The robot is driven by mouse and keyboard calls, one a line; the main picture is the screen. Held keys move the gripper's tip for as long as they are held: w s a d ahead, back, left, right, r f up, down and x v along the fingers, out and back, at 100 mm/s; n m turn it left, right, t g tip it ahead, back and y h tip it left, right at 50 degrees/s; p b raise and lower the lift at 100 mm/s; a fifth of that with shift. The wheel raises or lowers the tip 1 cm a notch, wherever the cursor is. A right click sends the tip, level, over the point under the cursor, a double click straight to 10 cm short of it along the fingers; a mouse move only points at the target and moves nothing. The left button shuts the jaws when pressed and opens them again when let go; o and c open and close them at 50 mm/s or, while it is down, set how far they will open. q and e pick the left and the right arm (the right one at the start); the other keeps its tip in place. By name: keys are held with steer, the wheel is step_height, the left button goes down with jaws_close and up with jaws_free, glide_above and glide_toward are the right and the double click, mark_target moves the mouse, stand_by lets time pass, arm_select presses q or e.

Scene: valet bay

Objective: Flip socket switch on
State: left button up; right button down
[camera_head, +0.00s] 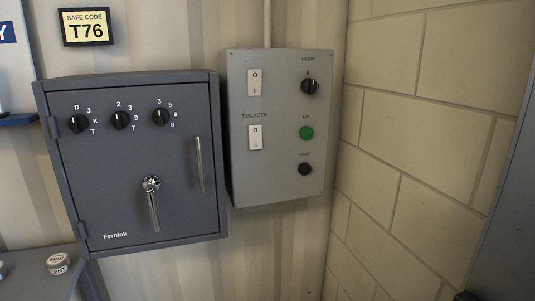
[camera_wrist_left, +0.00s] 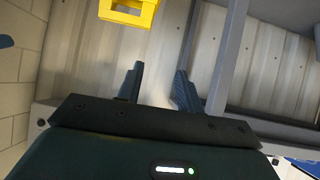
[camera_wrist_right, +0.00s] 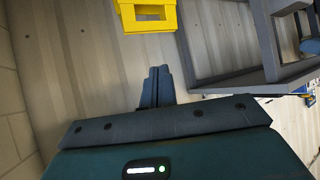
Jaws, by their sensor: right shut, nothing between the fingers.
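A grey control panel (camera_head: 280,185) is on the wall, right of the safe, in the head view. It carries two white rocker switches marked O above I. The lower one, the socket switch (camera_head: 255,137), is under the word SOCKETS; I cannot tell which side is pressed in. The upper switch (camera_head: 254,82) is above that label. My left gripper (camera_wrist_left: 158,85) is open and empty in the left wrist view. My right gripper (camera_wrist_right: 157,85) is shut and empty in the right wrist view. Neither gripper shows in the head view, and neither wrist view shows the panel.
The panel also has a door knob (camera_head: 310,87), a green button (camera_head: 306,133) and a black button (camera_head: 305,169). A grey safe (camera_head: 180,205) with dials and handles stands left of it. A block wall (camera_head: 425,140) is close on the right. A yellow object (camera_wrist_right: 148,16) is on the floor.

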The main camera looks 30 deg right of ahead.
arm_select(q)
steer(key=shift+a, duration=0.1)
arm_select(e)
steer(key=shift+a, duration=0.1)
